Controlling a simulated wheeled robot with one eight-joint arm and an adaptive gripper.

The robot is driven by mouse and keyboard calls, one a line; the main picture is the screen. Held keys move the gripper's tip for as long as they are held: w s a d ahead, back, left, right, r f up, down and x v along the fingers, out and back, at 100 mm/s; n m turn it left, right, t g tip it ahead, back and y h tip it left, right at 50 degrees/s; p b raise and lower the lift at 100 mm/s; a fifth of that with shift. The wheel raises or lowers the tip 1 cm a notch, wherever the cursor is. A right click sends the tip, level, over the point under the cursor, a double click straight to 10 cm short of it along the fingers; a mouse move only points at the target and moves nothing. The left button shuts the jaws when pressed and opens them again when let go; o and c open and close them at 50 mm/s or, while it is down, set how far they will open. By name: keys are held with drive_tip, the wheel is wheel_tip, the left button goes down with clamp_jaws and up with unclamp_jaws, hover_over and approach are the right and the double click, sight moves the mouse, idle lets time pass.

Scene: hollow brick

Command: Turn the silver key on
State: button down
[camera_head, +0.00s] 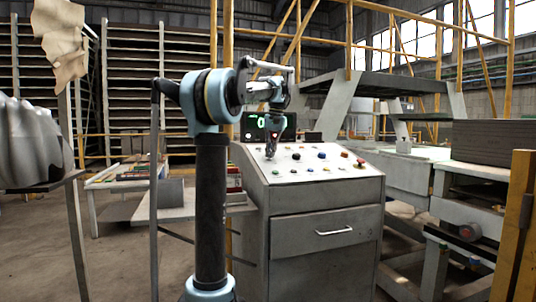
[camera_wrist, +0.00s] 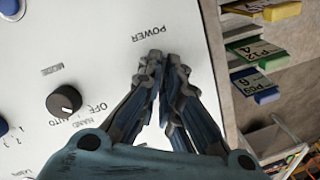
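The silver key itself does not show in either view. A POWER label (camera_wrist: 152,34) is printed on the white control panel (camera_wrist: 110,40), just beyond my fingertips in the wrist view. My gripper (camera_wrist: 160,60) points at the panel beside this label, with its two dark fingers close together and no clear gap at the tips. The fingers cover the spot below the label, so I cannot see whether the key is between them. In the head view my gripper (camera_head: 270,154) is low over the left part of the sloping panel.
A black rotary knob (camera_wrist: 64,101), marked OFF, HAND and AUTO, sits left of my fingers. Coloured buttons, including a blue one (camera_head: 322,155), spread across the console (camera_head: 325,258) to the right. Beyond the panel's edge, labelled coloured blocks (camera_wrist: 262,52) lie on a lower rack.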

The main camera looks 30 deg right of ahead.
drive_tip(key=shift+a, duration=0.15)
drive_tip(key=c, duration=1.8)
unclamp_jaws()
wheel_tip(320, 180, up, 12)
drive_tip(key=d, duration=0.1)
drive_tip(key=shift+s+d, duration=0.15)
drive_tip(key=shift+s, duration=0.3)
drive_tip(key=shift+f, duration=0.1)
